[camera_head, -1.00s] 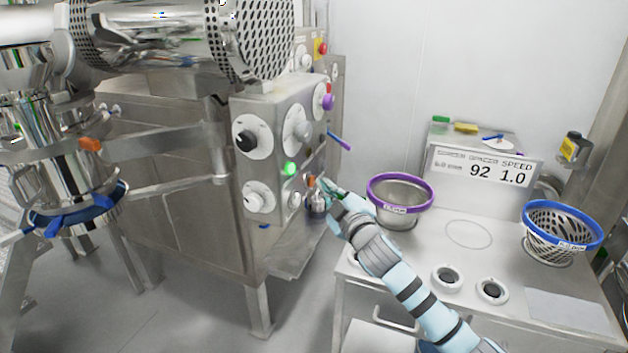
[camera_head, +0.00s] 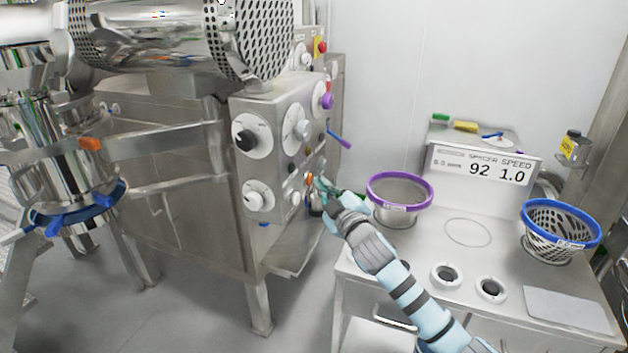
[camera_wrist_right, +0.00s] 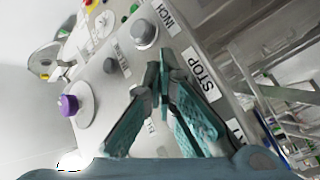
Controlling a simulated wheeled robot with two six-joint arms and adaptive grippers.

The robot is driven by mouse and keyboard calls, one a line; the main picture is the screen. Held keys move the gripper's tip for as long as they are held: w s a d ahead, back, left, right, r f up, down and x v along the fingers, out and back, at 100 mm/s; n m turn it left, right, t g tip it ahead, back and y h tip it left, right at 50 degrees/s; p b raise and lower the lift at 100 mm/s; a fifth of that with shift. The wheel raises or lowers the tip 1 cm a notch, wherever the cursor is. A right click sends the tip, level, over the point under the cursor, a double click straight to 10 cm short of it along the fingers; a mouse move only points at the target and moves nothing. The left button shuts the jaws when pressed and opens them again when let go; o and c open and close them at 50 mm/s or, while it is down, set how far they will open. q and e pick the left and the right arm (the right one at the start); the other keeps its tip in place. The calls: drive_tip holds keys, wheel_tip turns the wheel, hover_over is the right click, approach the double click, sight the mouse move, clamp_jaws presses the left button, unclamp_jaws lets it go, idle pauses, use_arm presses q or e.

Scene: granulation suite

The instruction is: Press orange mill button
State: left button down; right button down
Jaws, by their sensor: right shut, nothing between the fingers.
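The orange mill button (camera_head: 309,181) is small and sits low on the right-hand side of the steel control panel (camera_head: 270,112). My right gripper (camera_head: 321,186) is shut and empty, with its tips close beside the button; I cannot tell whether they touch it. In the right wrist view the shut fingertips (camera_wrist_right: 163,62) point at the panel beside a STOP label (camera_wrist_right: 205,82), and the orange button cannot be made out there. A round lamp (camera_head: 293,168) on the panel's front is dark. My left gripper is not in view.
Purple knobs (camera_head: 327,101) and a purple lever (camera_head: 339,140) stick out above my right gripper. A purple-rimmed sieve (camera_head: 399,176) and a blue-rimmed basket (camera_head: 561,212) stand on the bench (camera_head: 475,262) at right. A display (camera_head: 482,170) reads 92 and 1.0.

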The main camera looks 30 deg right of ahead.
idle(0.4)
drive_tip(key=shift+s+d, duration=0.45)
drive_tip(key=shift+s, duration=0.3)
drive_tip(key=s+d+b, duration=0.1)
drive_tip(key=s+b, duration=0.1)
drive_tip(key=s+d, duration=0.1)
drive_tip(key=s, duration=0.1)
drive_tip(key=shift+d+b, duration=0.35)
drive_tip(key=shift+b, duration=0.05)
idle(0.5)
